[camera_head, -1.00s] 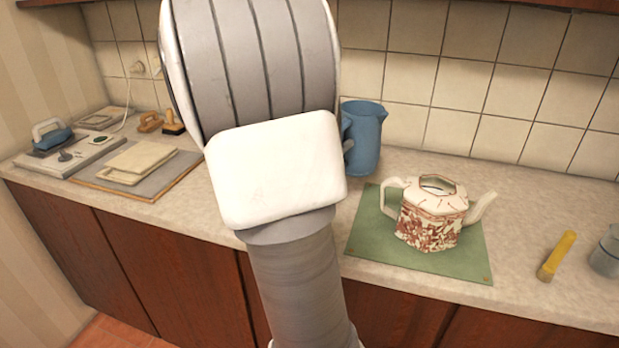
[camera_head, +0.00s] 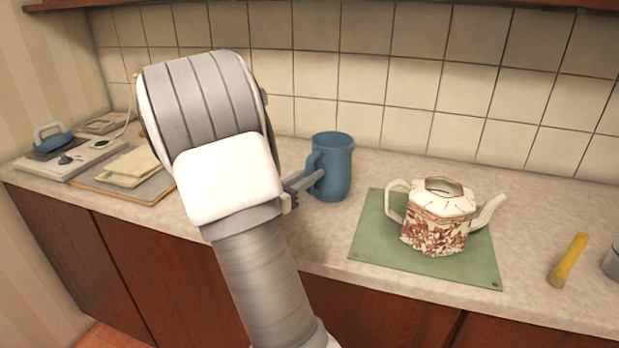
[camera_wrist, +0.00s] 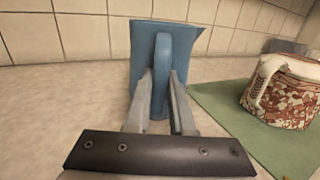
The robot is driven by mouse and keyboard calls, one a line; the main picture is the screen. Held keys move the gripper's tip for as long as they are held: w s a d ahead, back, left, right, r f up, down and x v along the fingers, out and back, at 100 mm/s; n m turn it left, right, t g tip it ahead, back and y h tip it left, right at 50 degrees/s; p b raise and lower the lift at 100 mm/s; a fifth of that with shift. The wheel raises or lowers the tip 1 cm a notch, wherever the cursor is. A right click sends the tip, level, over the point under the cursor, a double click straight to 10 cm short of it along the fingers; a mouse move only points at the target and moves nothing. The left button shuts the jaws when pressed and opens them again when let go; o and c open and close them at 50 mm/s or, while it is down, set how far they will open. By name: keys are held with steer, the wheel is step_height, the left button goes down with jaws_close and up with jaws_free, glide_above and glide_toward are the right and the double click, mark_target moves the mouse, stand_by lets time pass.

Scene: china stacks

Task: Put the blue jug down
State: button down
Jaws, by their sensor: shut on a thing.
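The blue jug (camera_head: 338,168) stands upright at the counter, left of the green mat, with its handle toward my arm. Its base looks to be on or very near the counter top; I cannot tell whether it touches. My gripper (camera_head: 313,180) is shut on the jug's handle. In the wrist view the two fingers of my gripper (camera_wrist: 160,98) lie on either side of the handle, and the jug's body (camera_wrist: 142,42) rises behind it. The fingers hide part of the jug's lower body there.
A red-and-white teapot (camera_head: 438,222) stands on the green mat (camera_head: 372,232), right of the jug. A yellow-handled tool (camera_head: 570,258) lies farther right. The tiled wall (camera_head: 420,95) is behind. A board (camera_head: 150,190) with flat pieces lies at the left. Bare counter (camera_head: 375,166) surrounds the jug.

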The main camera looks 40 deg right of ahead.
steer(key=shift+r, duration=0.1)
steer(key=c, duration=1.2)
jaws_free()
steer(key=shift+f, duration=0.2)
steer(key=shift+c, duration=0.2)
steer(key=o, duration=0.5)
steer(key=shift+c, duration=0.2)
